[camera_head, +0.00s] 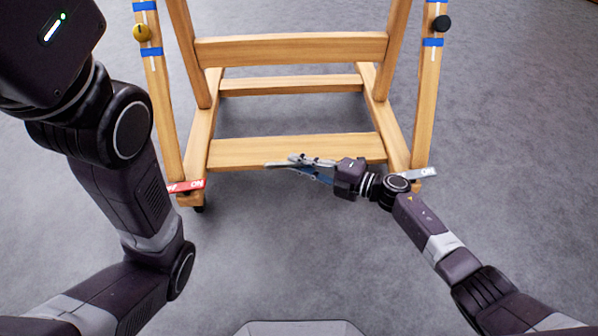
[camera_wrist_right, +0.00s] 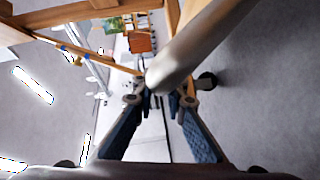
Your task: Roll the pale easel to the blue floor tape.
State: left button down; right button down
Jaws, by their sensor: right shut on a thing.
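The pale wooden easel (camera_head: 290,50) stands on the grey floor in the head view, its lower frame and front rail (camera_head: 240,152) facing me. My right gripper (camera_head: 295,167) reaches in from the right to the front rail, and its fingers are shut on the easel there. The exact contact is hard to see. In the right wrist view the blue-padded fingers (camera_wrist_right: 165,103) come close together beside pale wood, partly behind a blurred grey form. My left arm shows at the left, but its gripper is outside the frame. No blue tape shows on the floor.
A red lever tag (camera_head: 187,186) and a grey lever tag (camera_head: 418,174) sit at the easel's front feet. A yellow knob (camera_head: 142,32), a black knob (camera_head: 441,23) and blue bands are on its posts. The carpet (camera_head: 270,250) around is clear.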

jog(key=shift+w, duration=0.5)
jog(key=c, duration=1.9)
grip_release()
jog(key=shift+c, duration=0.2)
jog(key=shift+d, duration=0.1)
jog(key=v, duration=1.2)
jog(key=shift+s, duration=0.1)
